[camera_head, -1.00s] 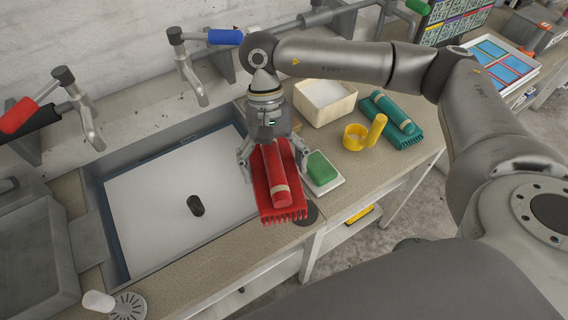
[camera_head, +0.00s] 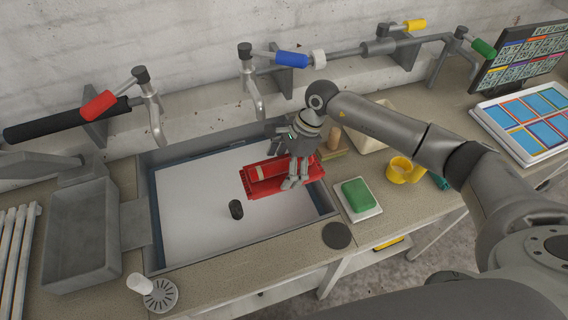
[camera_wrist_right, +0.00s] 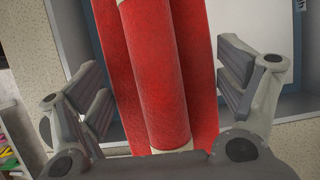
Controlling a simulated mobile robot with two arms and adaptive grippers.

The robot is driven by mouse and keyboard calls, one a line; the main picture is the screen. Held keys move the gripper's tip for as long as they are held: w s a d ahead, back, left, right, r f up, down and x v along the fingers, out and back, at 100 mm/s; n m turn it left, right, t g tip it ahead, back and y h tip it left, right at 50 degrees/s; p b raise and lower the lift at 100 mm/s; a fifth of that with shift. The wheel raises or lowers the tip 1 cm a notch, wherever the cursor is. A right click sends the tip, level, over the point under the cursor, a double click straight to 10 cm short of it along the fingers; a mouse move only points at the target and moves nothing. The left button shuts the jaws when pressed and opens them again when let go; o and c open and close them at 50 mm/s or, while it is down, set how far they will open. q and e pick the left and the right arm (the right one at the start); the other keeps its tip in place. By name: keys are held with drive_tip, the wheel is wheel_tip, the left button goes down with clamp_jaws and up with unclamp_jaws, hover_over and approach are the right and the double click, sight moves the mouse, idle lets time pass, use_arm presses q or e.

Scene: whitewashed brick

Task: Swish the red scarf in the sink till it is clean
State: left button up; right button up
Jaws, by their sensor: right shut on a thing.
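The red scarf (camera_head: 258,184), rolled on a flat part with a pale band, is over the right part of the sink (camera_head: 190,200). My right gripper (camera_head: 293,182) is shut on its right end. In the right wrist view the scarf (camera_wrist_right: 160,75) runs between the two fingers (camera_wrist_right: 168,95). The sink has a pale, flat inside with a dark plug (camera_head: 236,209) left of and below the scarf. I cannot tell whether the scarf touches the surface below. No dirt shows clearly on it. My left gripper is not in view.
Taps with red (camera_head: 98,105) and blue (camera_head: 291,60) handles hang over the sink's back. Right of it are a green sponge on a white dish (camera_head: 358,195), a dark disc (camera_head: 337,235), a yellow holder (camera_head: 403,170) and a pale box (camera_head: 370,130). A grey basin (camera_head: 80,235) stands left.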

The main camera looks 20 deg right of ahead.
wheel_tip(320, 180, down, 17)
drive_tip(key=b, duration=1.2)
drive_tip(key=shift+f, duration=0.1)
drive_tip(key=w+b, duration=0.3)
drive_tip(key=b, duration=0.1)
drive_tip(key=shift+w+a+f, duration=0.15)
drive_tip(key=shift+w+f, duration=0.1)
drive_tip(key=shift+w+b, duration=0.6)
drive_tip(key=shift+b, duration=0.05)
drive_tip(key=shift+w+r, duration=0.15)
drive_tip(key=shift+r, duration=0.1)
